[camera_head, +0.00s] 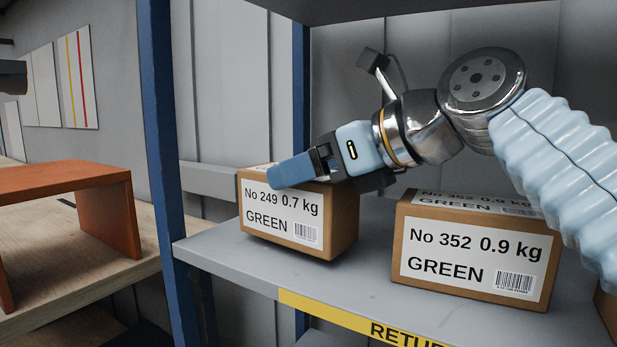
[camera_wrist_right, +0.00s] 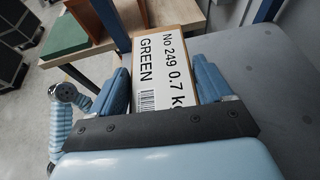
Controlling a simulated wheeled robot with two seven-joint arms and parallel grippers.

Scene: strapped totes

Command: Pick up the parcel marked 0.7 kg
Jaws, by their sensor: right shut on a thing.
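The parcel marked No 249, 0.7 kg, GREEN (camera_head: 282,236) is a brown box with a white label, near the left end of the grey shelf. It looks slightly tilted, and I cannot tell whether it touches the shelf. My right gripper (camera_head: 296,168) is shut on its upper part. In the right wrist view, the right gripper (camera_wrist_right: 168,88) has one blue finger on each side of the parcel (camera_wrist_right: 160,48). The fingers and palm hide part of its label. My left gripper is not clearly in view.
A brown parcel marked No 352, 0.9 kg (camera_head: 470,254) stands to the right on the shelf (camera_head: 360,285). A blue post (camera_head: 160,150) rises at the shelf's left end. An orange-brown stand (camera_head: 70,185) is on a wooden table further left.

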